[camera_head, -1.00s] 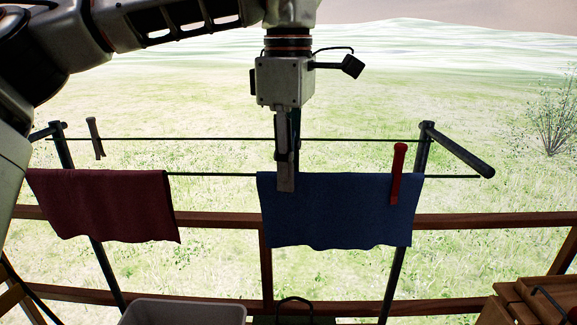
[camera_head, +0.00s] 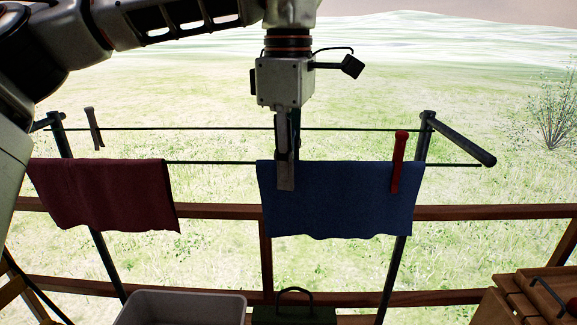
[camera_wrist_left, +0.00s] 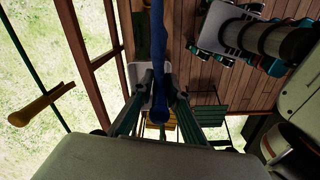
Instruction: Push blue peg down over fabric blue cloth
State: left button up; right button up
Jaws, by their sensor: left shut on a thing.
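The blue cloth (camera_head: 345,200) hangs over the near line of the drying rack. It shows edge-on as a blue strip (camera_wrist_left: 158,45) in the left wrist view. My left gripper (camera_head: 286,182) points down at the cloth's left part, its fingertips overlapping the cloth below its top edge. In the left wrist view the gripper (camera_wrist_left: 161,98) is shut on a small blue thing, seemingly the blue peg (camera_wrist_left: 158,116). The fingers hide the peg in the head view, so how far it sits over the cloth cannot be told. My right gripper is not in view.
A red peg (camera_head: 399,160) sits on the cloth's right part. A dark red cloth (camera_head: 103,195) hangs to the left. Another peg (camera_head: 94,128) is on the far line. A wooden railing (camera_head: 480,212) runs behind; a grey bin (camera_head: 180,305) stands below.

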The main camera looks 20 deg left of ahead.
pick_arm(q)
jog(key=o, duration=0.9)
jog(key=shift+r, duration=0.1)
notch_tip(320, 180, up, 11)
jog(key=shift+r, duration=0.2)
jog(key=shift+s+r+p, duration=0.1)
jog(key=shift+r+p, duration=0.3)
jog(key=shift+r, duration=0.2)
notch_tip(320, 180, up, 2)
jog(key=p, duration=0.2)
jog(key=shift+p, duration=0.35)
jog(key=shift+r, duration=3.65)
jog(key=shift+f, duration=0.1)
